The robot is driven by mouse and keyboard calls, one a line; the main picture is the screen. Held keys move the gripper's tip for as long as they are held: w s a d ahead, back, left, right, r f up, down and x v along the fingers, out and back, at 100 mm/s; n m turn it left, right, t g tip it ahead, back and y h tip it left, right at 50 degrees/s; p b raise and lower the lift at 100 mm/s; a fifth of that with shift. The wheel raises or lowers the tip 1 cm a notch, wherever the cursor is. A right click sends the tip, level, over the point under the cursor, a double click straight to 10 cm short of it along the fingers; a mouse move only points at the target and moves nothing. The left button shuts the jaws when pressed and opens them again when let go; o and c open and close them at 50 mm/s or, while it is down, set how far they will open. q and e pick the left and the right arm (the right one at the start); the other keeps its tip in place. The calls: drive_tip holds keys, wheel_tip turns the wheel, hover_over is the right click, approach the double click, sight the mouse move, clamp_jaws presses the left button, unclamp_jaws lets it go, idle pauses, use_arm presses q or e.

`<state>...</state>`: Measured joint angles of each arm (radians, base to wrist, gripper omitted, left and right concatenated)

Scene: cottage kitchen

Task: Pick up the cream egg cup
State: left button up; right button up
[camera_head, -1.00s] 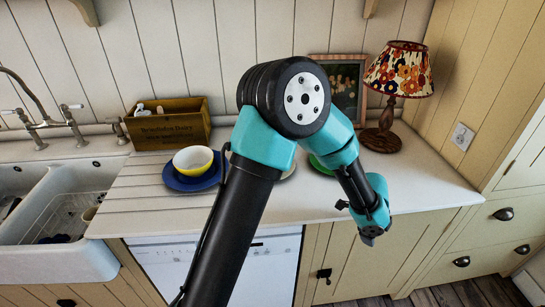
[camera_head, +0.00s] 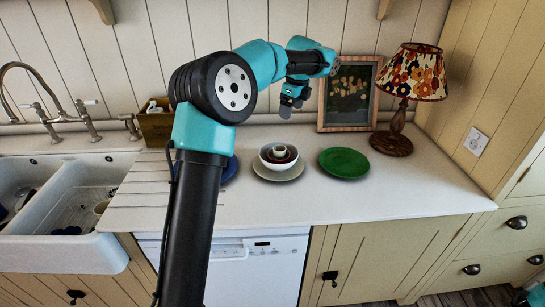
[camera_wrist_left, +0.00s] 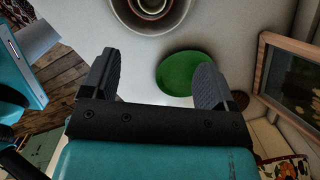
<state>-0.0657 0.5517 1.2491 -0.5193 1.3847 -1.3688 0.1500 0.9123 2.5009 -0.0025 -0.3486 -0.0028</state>
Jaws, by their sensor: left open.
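The cream egg cup (camera_head: 279,151) appears as a small pale cup at the top of a nested stack, inside a dark red bowl (camera_head: 270,158) within a white bowl (camera_head: 264,164). The stack stands on a beige plate (camera_head: 278,175) on the counter. In the left wrist view, the white bowl (camera_wrist_left: 120,15) is cut off by the top edge, with the cup only partly visible at most. My left gripper (camera_head: 288,107) is open and empty, above and slightly behind the stack; its spread fingers also show in the left wrist view (camera_wrist_left: 155,82).
A green plate (camera_head: 344,162) lies right of the stack. A framed picture (camera_head: 348,93) and a lamp (camera_head: 398,128) stand behind it. The sink (camera_head: 70,190) is at left. The front counter is clear.

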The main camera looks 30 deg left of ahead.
use_arm(q)
drive_tip(key=shift+s+a+r, duration=0.3)
drive_tip(key=shift+a+r, duration=0.15)
drive_tip(key=shift+a, duration=0.15)
hover_over(280, 147)
drive_tip(key=s+d, duration=0.1)
drive_tip(key=d, duration=0.1)
drive_tip(key=f, duration=1.2)
drive_tip(key=shift+s+a, duration=0.15)
drive_tip(key=shift+a, duration=0.1)
drive_tip(key=shift+f, duration=0.1)
drive_tip(key=shift+s+a+f, duration=0.15)
drive_tip(key=shift+f, duration=1.15)
drive_tip(key=shift+s+a+f, duration=0.1)
drive_tip(key=shift+s+f, duration=0.05)
drive_tip(key=shift+f, duration=1.1)
